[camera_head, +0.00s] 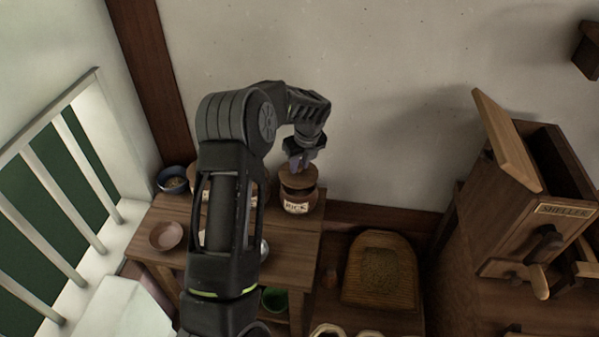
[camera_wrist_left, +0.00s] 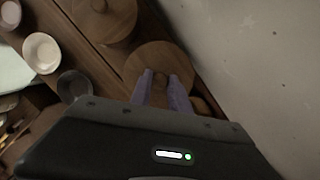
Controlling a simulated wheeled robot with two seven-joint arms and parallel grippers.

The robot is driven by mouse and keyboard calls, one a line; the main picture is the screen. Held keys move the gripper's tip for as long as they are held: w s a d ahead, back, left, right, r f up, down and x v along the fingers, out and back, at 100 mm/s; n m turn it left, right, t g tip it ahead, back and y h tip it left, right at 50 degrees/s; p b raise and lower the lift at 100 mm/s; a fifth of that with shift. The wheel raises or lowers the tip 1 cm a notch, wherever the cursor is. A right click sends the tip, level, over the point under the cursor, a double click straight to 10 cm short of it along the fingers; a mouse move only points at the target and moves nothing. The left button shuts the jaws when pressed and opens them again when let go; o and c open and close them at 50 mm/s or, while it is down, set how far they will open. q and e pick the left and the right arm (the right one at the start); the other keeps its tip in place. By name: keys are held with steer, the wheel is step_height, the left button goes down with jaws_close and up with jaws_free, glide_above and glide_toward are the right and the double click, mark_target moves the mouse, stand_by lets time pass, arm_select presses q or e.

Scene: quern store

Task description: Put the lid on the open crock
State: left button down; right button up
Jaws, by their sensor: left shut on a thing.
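My left gripper (camera_head: 299,164) is shut on the knob of a round wooden lid (camera_head: 300,179). The lid is over the mouth of a brown labelled crock (camera_head: 297,207) near the right end of the wooden table. I cannot tell whether the lid rests on the rim or is slightly above it. In the left wrist view the fingers (camera_wrist_left: 163,82) close around the knob, and the lid (camera_wrist_left: 160,60) hides the crock's mouth. A second lidded crock (camera_wrist_left: 100,17) stands beside it; my arm mostly hides it in the head view. My right gripper is not in view.
The table (camera_head: 300,245) also holds a pinkish bowl (camera_head: 166,235) and a dark blue bowl (camera_head: 173,180) at left. The wall is close behind. A wooden sheller (camera_head: 530,205) and a woven scoop-shaped tray (camera_head: 380,293) stand to the right.

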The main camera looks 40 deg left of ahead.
mark_target(301, 168)
arm_select(q)
steer(key=shift+f, duration=1.85)
steer(key=shift+f, duration=0.1)
steer(key=shift+f, duration=0.15)
steer(key=c, duration=1.2)
jaws_free()
steer(key=shift+c, duration=0.2)
steer(key=shift+r, duration=0.2)
